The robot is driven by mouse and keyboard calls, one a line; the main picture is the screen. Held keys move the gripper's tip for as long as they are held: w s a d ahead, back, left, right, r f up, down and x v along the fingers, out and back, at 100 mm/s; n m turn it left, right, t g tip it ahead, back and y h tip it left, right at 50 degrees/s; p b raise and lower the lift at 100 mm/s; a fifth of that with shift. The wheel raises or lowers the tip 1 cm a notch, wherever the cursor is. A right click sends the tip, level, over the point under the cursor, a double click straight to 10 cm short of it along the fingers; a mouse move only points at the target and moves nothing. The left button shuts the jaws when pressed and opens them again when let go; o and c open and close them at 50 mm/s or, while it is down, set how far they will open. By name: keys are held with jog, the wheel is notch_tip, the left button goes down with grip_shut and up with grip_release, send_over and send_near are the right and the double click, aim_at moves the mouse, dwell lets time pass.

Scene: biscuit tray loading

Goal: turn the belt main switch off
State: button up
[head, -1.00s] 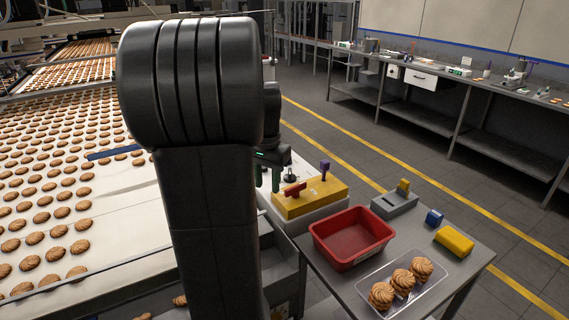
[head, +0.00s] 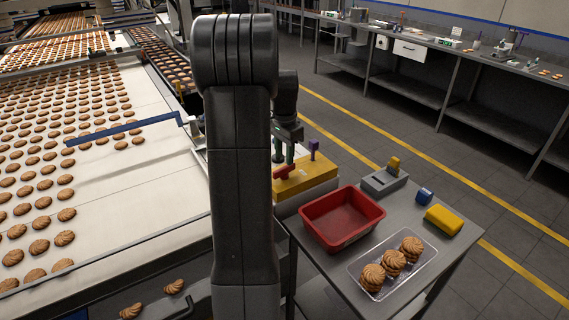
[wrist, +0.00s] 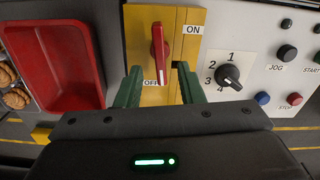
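The belt main switch is a red handle (wrist: 158,50) on a yellow box (wrist: 180,58); in the head view the red handle (head: 285,172) and yellow box (head: 312,180) stand beyond the red bin. In the wrist view the handle is upright, its white-marked end down beside the OFF label (wrist: 151,83). The ON label (wrist: 193,29) is at upper right. My gripper (wrist: 159,68) is open, with one green finger on each side of the handle's lower end and gaps between. I cannot tell how far above the box the fingertips are. My arm partly hides the gripper (head: 283,152) in the head view.
A numbered black knob (wrist: 230,74) and several buttons sit on the white panel at right. The biscuit belt (head: 130,175) runs at left.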

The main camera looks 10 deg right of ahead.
aim_at(284, 167)
jog(key=shift+f, duration=2.25)
jog(key=shift+c, duration=0.2)
grip_shut()
